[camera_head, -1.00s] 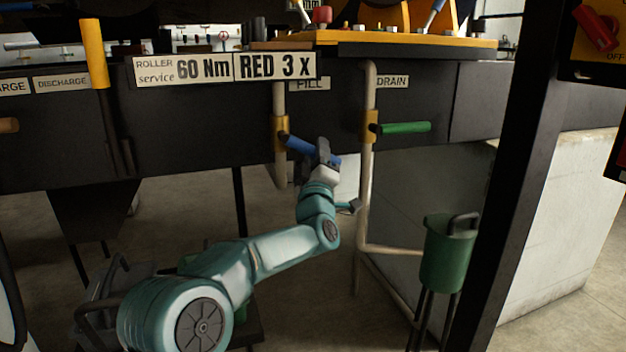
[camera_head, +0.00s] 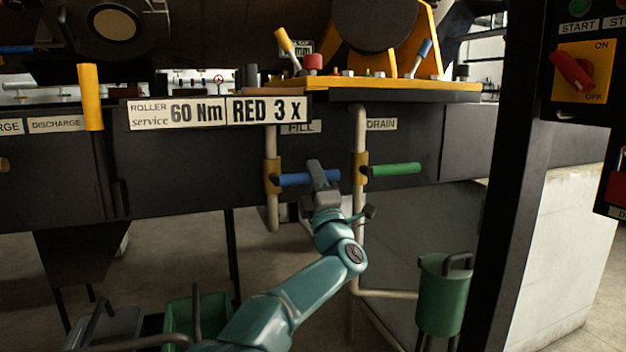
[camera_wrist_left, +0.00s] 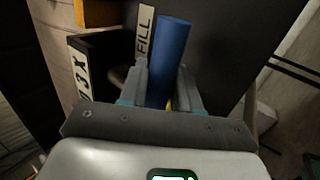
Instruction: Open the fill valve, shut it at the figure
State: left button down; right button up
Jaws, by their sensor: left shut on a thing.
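The fill valve has a blue lever (camera_head: 296,180) on a brass body (camera_head: 271,174) in a pale pipe, below the partly covered FILL label (camera_head: 299,128). The lever lies about level and points right. My left gripper (camera_head: 318,174) is shut on the lever near its outer end. In the left wrist view the blue lever (camera_wrist_left: 172,58) stands between the two fingers (camera_wrist_left: 166,92). The drain valve's green lever (camera_head: 396,169) sits to the right under the DRAIN label (camera_head: 382,124), also about level. My right gripper is not in view.
A sign (camera_head: 217,112) reads "ROLLER service 60 Nm RED 3 x". A yellow-topped lever (camera_head: 90,97) stands at left. A green bucket (camera_head: 443,294) is low at right. A dark post (camera_head: 508,190) and a switch panel (camera_head: 583,72) bound the right side.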

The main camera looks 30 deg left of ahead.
pick_arm(q)
jog(key=shift+s+r, duration=0.1)
jog(key=shift+r, duration=0.15)
jog(key=c, duration=0.9)
grip_release()
jog(key=shift+f, duration=0.1)
jog(key=shift+f, duration=0.1)
jog(key=shift+s+d+f, duration=0.1)
jog(key=shift+d+f, duration=0.1)
jog(key=b+v, duration=0.2)
jog(key=v, duration=1.3)
jog(key=shift+s+d, duration=0.25)
jog(key=shift+s, duration=0.05)
